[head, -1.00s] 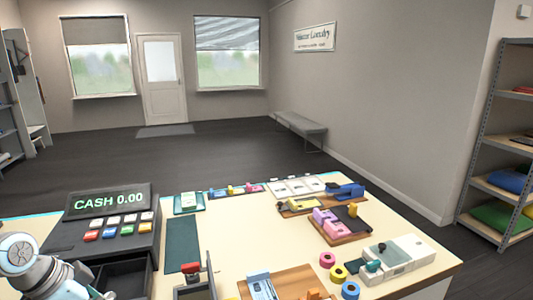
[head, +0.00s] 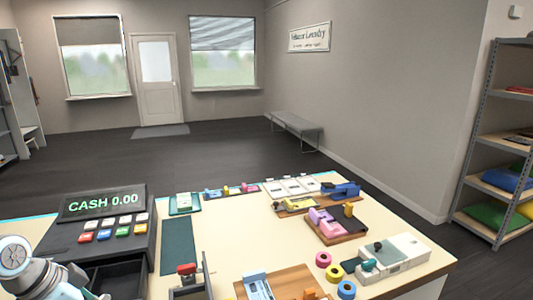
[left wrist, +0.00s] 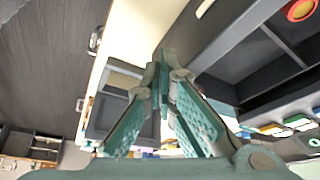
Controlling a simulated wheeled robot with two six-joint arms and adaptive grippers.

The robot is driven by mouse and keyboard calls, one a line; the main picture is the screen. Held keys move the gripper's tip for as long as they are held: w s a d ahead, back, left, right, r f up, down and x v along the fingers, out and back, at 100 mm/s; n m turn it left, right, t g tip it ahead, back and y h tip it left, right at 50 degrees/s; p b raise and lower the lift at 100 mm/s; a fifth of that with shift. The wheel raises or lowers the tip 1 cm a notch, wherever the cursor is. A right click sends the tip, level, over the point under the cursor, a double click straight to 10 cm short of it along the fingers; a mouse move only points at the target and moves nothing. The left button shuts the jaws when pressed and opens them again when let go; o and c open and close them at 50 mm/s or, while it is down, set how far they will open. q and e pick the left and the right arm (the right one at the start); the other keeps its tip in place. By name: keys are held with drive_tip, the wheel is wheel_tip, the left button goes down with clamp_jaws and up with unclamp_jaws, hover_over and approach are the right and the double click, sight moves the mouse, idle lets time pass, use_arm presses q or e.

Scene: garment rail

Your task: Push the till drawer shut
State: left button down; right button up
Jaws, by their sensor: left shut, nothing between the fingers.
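The till (head: 100,225) stands at the left of the counter, its display reading CASH 0.00. Its black till drawer (head: 118,278) is open toward me, cut off by the bottom edge of the head view. In the left wrist view the drawer (left wrist: 255,55) shows at the upper right, with empty-looking compartments. My left gripper (left wrist: 160,75) is shut and empty, its teal fingertips close to the drawer's edge; I cannot tell if they touch. In the head view only part of my left gripper (head: 95,294) shows, at the bottom left. My right gripper is out of view.
A red-topped item (head: 187,270) stands right of the drawer. A dark green mat (head: 177,246) lies beside the till. Tape rolls (head: 335,272), wooden trays (head: 335,232) and a white device (head: 395,256) fill the counter's right part. Bare counter (head: 240,235) lies between.

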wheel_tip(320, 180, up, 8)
drive_tip(key=p, duration=0.7)
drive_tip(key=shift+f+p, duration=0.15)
drive_tip(key=shift+p, duration=0.15)
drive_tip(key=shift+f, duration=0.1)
